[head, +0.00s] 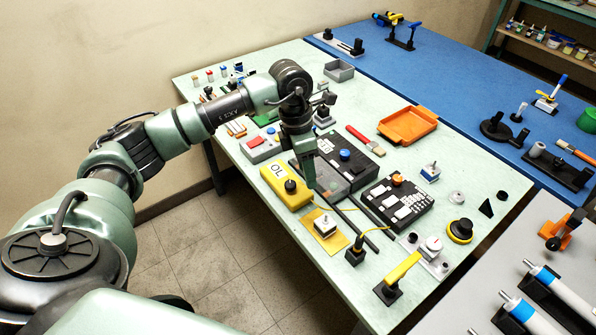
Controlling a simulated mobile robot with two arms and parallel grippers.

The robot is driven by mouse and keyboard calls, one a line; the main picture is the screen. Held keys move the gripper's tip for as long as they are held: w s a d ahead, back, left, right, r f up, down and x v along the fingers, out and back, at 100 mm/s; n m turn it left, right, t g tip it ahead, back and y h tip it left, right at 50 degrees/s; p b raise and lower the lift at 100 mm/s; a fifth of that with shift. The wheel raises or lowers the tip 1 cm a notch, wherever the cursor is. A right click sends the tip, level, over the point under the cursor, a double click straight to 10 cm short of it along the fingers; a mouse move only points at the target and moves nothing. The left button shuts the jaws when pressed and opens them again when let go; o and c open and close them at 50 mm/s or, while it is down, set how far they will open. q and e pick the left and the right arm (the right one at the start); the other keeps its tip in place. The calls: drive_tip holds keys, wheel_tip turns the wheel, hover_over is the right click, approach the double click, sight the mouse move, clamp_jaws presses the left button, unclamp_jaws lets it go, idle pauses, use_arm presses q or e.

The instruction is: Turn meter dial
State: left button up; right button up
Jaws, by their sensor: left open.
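The yellow meter (280,179) lies on the pale green table, with its display reading OL. Its round black dial (291,187) sits near the meter's front end. My left gripper (309,180) reaches down from above, just right of the meter and dial in the picture. It is open, and I see nothing between its fingers. The fingertips are small and partly lost against the dark boxes behind; I cannot tell their exact height over the table. A thin yellow lead runs to the right from near the meter. My right gripper is out of view.
Black panels with knobs (397,204) stand to the right of the meter. A yellow plate with a white block (325,226) lies in front. An orange tray (408,125) is farther back. A red and grey box (262,148) stands behind the meter.

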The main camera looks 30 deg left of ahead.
use_arm(q)
drive_tip(key=r+y, duration=0.1)
drive_tip(key=y, duration=0.1)
hover_over(290, 183)
drive_tip(key=shift+r, duration=0.1)
drive_tip(key=shift+f+g, duration=0.3)
drive_tip(key=shift+f, duration=0.05)
wheel_tip(290, 183, down, 6)
drive_tip(key=shift+s+r+p, duration=0.1)
drive_tip(key=shift+p, duration=0.65)
drive_tip(key=shift+f, duration=0.55)
clamp_jaws()
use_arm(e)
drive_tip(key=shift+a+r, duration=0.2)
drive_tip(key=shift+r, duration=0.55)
